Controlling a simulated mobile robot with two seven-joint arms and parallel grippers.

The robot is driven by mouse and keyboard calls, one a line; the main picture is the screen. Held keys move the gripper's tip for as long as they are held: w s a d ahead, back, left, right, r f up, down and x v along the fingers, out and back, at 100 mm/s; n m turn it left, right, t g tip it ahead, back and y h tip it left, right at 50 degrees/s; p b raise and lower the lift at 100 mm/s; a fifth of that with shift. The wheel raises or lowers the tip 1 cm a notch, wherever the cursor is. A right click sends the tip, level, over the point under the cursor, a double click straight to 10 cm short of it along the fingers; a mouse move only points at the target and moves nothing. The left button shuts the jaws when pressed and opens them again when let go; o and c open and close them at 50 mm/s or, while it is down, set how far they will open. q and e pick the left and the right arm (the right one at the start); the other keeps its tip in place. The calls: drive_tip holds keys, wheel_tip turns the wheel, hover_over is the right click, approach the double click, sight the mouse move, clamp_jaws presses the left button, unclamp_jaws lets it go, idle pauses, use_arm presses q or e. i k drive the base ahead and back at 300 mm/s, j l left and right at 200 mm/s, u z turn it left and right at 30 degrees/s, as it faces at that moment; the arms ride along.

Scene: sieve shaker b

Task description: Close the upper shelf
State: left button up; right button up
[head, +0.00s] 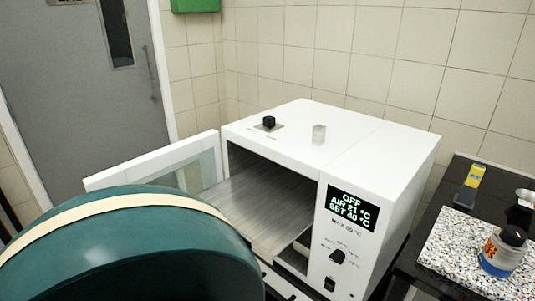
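A white box-shaped oven (390,160) stands in the middle of the head view, with a lit display reading OFF, AIR 21 °C and SET 40 °C. Its door (150,170) is swung open to the left and has a window. A grey, finely streaked shelf (265,205) lies in the opening, and its front part appears to stick out past the oven's front. Its near left part is hidden by a large rounded teal shape in the foreground. I cannot make out a second shelf below. Neither of my grippers is in view.
To the right, a dark bench holds a speckled slab (455,255), a jar (505,250) and a yellow-grey item (469,186). A grey door (85,90) is behind left.

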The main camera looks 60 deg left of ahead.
sight(271, 203)
drive_tip(key=u, duration=0.4)
drive_tip(key=j+u, duration=0.1)
drive_tip(key=u, duration=1.1)
drive_tip(key=i+u, duration=0.1)
drive_tip(key=u, duration=0.3)
drive_tip(key=i+l+z, duration=0.2)
drive_tip(key=i, duration=0.2)
drive_tip(key=k+j, duration=0.05)
drive_tip(key=j, duration=0.05)
